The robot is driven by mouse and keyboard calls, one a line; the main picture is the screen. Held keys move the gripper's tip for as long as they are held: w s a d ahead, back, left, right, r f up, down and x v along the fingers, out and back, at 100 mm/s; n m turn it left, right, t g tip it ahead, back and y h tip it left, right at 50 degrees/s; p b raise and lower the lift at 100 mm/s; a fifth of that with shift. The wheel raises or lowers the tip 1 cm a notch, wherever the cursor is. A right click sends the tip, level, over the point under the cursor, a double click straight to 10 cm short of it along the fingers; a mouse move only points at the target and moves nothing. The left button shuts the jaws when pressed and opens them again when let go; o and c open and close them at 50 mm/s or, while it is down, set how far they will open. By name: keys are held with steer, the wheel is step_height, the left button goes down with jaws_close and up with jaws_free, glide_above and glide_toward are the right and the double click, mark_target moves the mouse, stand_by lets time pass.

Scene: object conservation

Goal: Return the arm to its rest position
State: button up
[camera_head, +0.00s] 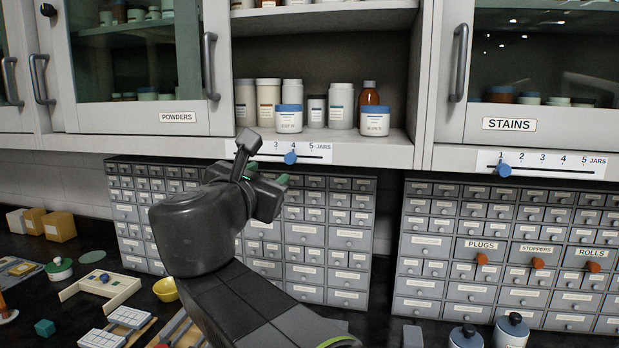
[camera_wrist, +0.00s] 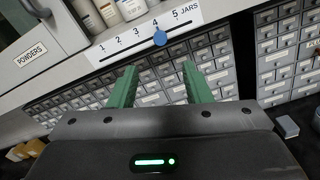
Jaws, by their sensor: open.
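My gripper (camera_wrist: 157,86) is open in the wrist view, its two green fingers apart with nothing between them. In the head view my gripper (camera_head: 284,181) is small and partly hidden by my own wrist, in front of the grey drawer cabinet (camera_head: 345,250) and just below the shelf edge. My arm reaches up from the bottom of the head view. A blue slider knob (camera_head: 291,158) sits near 4 on the left JARS scale. The knob (camera_wrist: 160,38) also shows beyond the fingers in the wrist view, apart from them.
White jars with blue lids (camera_head: 289,119) stand at the front of the open shelf. A glass POWDERS door (camera_head: 140,70) is at the left. The dark counter holds a yellow bowl (camera_head: 166,289), a cream tray (camera_head: 100,286) and grey canisters (camera_head: 511,332). A second drawer cabinet (camera_head: 430,245) stands right.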

mark_target(289, 159)
steer(key=shift+s, duration=0.4)
steer(key=shift+w, duration=0.15)
steer(key=shift+w+d, duration=0.45)
steer(key=shift+w, duration=1.75)
steer(key=shift+w+d, duration=0.4)
steer(key=shift+w, duration=1.85)
steer(key=shift+w+d, duration=0.45)
steer(key=shift+w, duration=1.75)
